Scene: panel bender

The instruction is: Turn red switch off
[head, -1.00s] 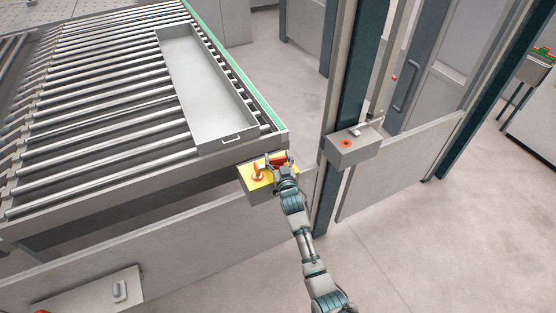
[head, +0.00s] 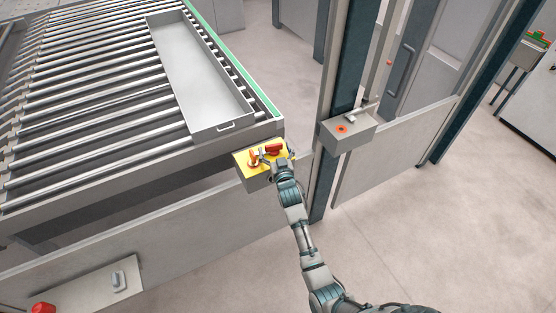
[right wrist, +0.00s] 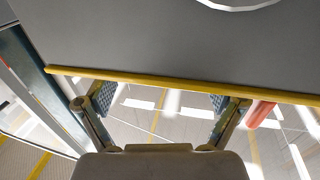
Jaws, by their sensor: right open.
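The red switch (head: 273,149) sits on the yellow top of a small grey control box (head: 256,177) at the corner of the roller table. An orange-red knob (head: 253,157) stands to its left on the same yellow top. My right gripper (head: 277,156) is over the near right part of the box, just in front of the switch, with its fingers spread. In the right wrist view the fingers (right wrist: 164,103) are open with nothing between them. A reddish piece (right wrist: 262,113) shows beside the right finger; I cannot tell which control it is. Contact is unclear. My left gripper is not in view.
A roller table (head: 90,100) with a grey metal tray (head: 200,80) lies behind the box. A grey box with an orange-red button (head: 341,129) is on a post to the right. A red button (head: 43,308) is at the lower left. Floor at right is clear.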

